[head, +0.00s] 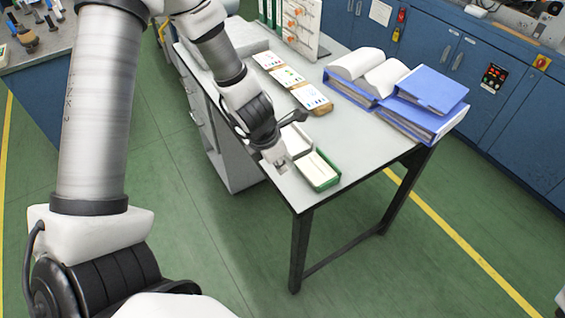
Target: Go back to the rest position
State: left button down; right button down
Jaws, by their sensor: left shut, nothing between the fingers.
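My left arm comes in from the left and reaches over the near left corner of a grey-white table (358,150). My left gripper (281,165) is shut and empty, pointing down beside two small trays. The nearer tray is green with a pale inside (318,172); a white tray (296,139) lies just behind it, partly hidden by the gripper. I cannot tell whether the gripper touches the tray or the table. My right gripper is not in view.
Blue binders (424,98) and an open binder (372,70) lie at the right. A white board with orange knobs (296,25) stands at the back. Blue cabinets (475,62) line the right. Green floor (170,205) is clear.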

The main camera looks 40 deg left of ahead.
pick_arm(q)
jog(key=s+d+f+m+g+b, duration=0.1)
jog(key=s+d+f+m, duration=0.1)
jog(key=s+f+m, duration=0.8)
jog(key=s+d+f+m+g+y+b, duration=0.1)
jog(key=s+f+m, duration=0.9)
jog(key=m, duration=1)
jog(key=shift+s+d+f+g+b, duration=0.15)
jog(key=shift+d+f+g+b, duration=0.15)
jog(key=shift+d+f+g, duration=0.5)
jog(key=shift+d, duration=0.15)
